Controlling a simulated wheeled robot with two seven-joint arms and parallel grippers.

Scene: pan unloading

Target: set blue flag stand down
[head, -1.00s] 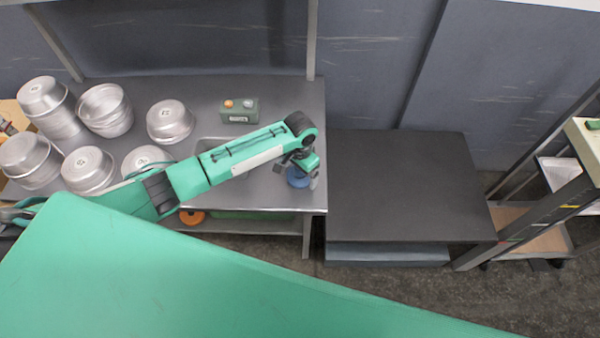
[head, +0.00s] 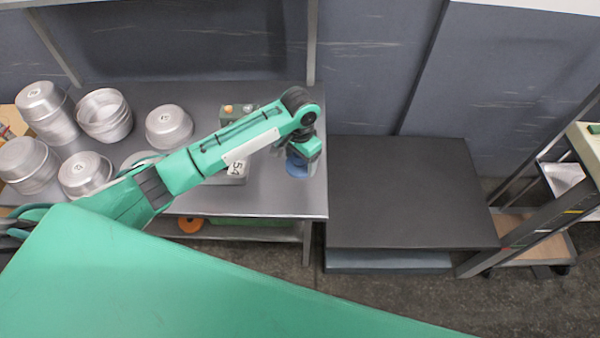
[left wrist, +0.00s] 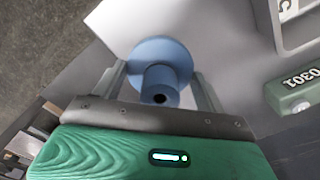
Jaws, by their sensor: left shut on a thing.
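The blue flag stand (head: 297,166) shows in the head view below my left gripper (head: 303,154), over the right end of the grey metal table. In the left wrist view the stand (left wrist: 160,66) has a round disc and a narrower post with a dark hole in its end. My left gripper's two fingers (left wrist: 160,88) lie on either side of the post, shut on it. Whether the stand's base touches the table cannot be told. My right gripper is not in view.
Several metal pans (head: 168,125) stand on the left of the grey table (head: 220,205). A green box (head: 236,112) with buttons is behind my arm. A lower black table (head: 405,190) to the right is bare. A shelf rack (head: 545,215) stands far right.

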